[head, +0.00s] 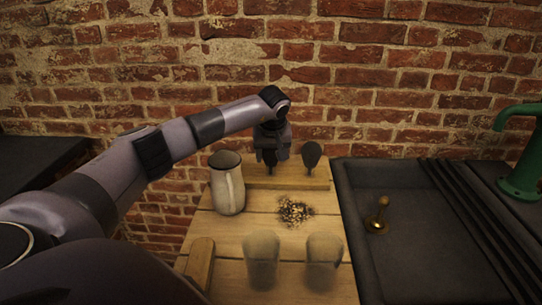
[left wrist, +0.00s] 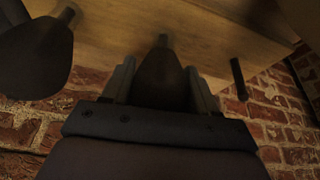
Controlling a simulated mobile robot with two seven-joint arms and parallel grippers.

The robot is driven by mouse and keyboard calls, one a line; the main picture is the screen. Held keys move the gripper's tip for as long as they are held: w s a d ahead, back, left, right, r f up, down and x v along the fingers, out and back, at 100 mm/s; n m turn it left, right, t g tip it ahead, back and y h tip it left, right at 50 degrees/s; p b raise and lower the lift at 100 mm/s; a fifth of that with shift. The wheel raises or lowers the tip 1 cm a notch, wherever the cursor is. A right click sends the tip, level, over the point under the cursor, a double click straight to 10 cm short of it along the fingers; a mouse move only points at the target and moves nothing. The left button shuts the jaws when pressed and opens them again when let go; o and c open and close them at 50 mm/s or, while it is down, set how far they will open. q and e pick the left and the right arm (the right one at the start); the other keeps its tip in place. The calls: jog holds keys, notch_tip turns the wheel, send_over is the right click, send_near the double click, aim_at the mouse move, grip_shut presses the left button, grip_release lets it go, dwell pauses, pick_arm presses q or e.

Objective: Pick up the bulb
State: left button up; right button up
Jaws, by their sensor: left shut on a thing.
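My left gripper (head: 270,157) is over the back of the wooden table, at the raised wooden strip (head: 290,183). It is shut on a dark, bulb-shaped piece that narrows to a stem (left wrist: 162,78), seen between the two fingers in the left wrist view. A similar dark piece (head: 312,153) stands upright on the strip just to the right of the gripper; I cannot tell whether the held piece still touches the strip. My right gripper is not in view.
A pale jug (head: 227,187) stands close to the left of the gripper. A heap of small bits (head: 295,211) lies mid-table. Two glass jars (head: 262,262) (head: 323,262) stand at the front. The dark sink (head: 420,250) is at right, a green pump (head: 522,165) beyond. A brick wall rises behind.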

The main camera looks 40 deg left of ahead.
pick_arm(q)
notch_tip(320, 180, up, 20)
jog(key=shift+p, duration=0.4)
dwell(1.3)
